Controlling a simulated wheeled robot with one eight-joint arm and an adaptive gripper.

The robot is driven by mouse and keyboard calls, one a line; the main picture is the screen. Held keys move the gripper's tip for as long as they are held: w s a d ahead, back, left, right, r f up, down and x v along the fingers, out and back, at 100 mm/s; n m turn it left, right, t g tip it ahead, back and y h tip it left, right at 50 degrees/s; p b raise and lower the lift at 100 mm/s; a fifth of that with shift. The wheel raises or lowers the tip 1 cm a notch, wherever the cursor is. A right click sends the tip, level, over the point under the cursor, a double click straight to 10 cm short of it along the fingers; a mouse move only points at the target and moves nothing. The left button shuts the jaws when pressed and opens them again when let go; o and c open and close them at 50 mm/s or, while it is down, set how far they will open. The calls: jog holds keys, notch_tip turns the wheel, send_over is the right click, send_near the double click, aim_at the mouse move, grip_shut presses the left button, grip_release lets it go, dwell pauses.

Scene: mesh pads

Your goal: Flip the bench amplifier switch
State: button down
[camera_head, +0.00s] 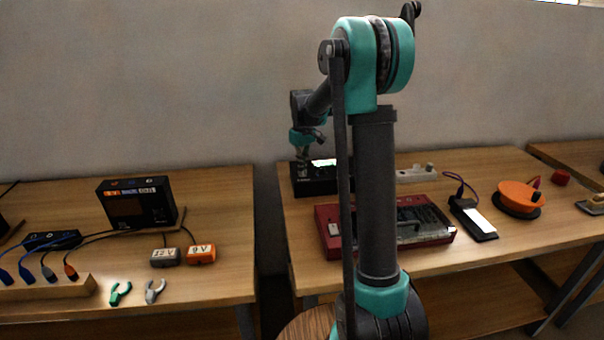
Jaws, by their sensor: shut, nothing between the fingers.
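A black box (310,184) stands at the back left of the right-hand table, with a bright patch on its top. It may be the bench amplifier, but its label is too small to read. No switch can be made out on it. My gripper (302,156) points down at the left end of this box, just over or behind its top edge. It looks shut and empty. Whether the fingertips touch the box cannot be told. My arm covers the box's right part.
A red case (327,233) lies in front of the black box, partly behind my arm. A white power strip (417,174), a black meter-like device (472,219) and an orange round device (519,197) stand further right. The left table (215,285) holds another black box (137,203), cables and clips.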

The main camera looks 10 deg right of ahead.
jog(key=shift+r, duration=3.4)
